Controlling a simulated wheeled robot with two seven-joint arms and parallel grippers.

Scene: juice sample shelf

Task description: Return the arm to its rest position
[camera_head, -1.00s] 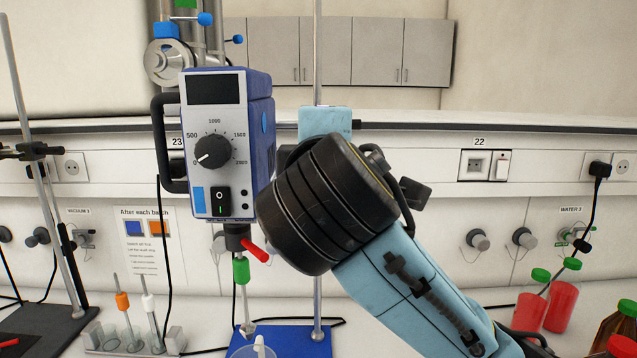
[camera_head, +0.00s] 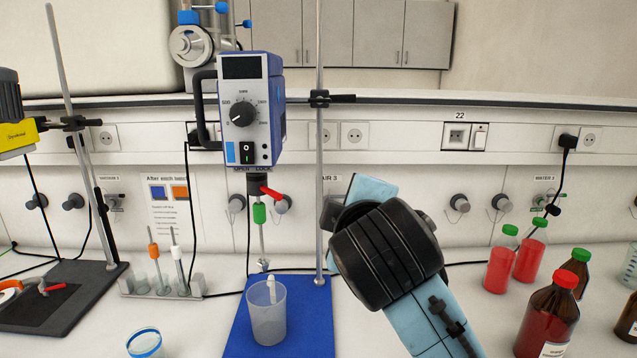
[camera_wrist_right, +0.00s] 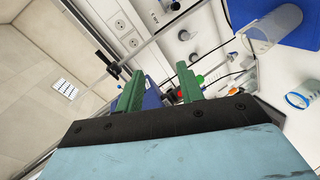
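My right arm (camera_head: 388,255) comes in from the lower right in the head view. Its black joint and light blue links stand in front of the bench, right of the blue stand base. In the head view the fingers are hidden behind the arm. In the right wrist view my right gripper (camera_wrist_right: 160,72) shows two green fingers, apart, with nothing held between them. My left arm and gripper are not in view.
The overhead stirrer (camera_head: 247,110) hangs above a clear beaker (camera_head: 267,315) on the blue base (camera_head: 312,335), beside a vertical rod. Red bottles (camera_head: 500,265) and a brown bottle (camera_head: 548,318) stand at right. A tube rack (camera_head: 130,285) is at left.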

